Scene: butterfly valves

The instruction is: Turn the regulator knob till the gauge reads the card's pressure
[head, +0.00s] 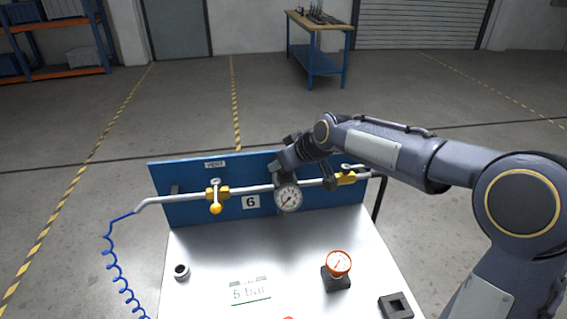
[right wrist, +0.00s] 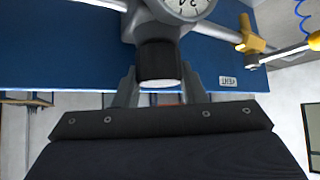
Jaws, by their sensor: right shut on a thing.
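The regulator's gauge (head: 289,198), white-faced, sits on the silver pipe in front of the blue panel. Its needle seems to point to the lower left; the exact reading is too small to tell. Part of the gauge shows in the right wrist view (right wrist: 187,8). The dark cylindrical regulator knob (right wrist: 158,64) is between the fingers of my right gripper (right wrist: 158,78), which is shut on it. In the head view the wrist hides the knob. The card (head: 251,291) on the bench reads "5 bar". My left gripper is not in view.
A red-rimmed gauge (head: 339,263) on a black block, a small ring (head: 181,271) and a black square socket (head: 396,306) stand on the bench. A blue coiled hose (head: 113,265) hangs at left.

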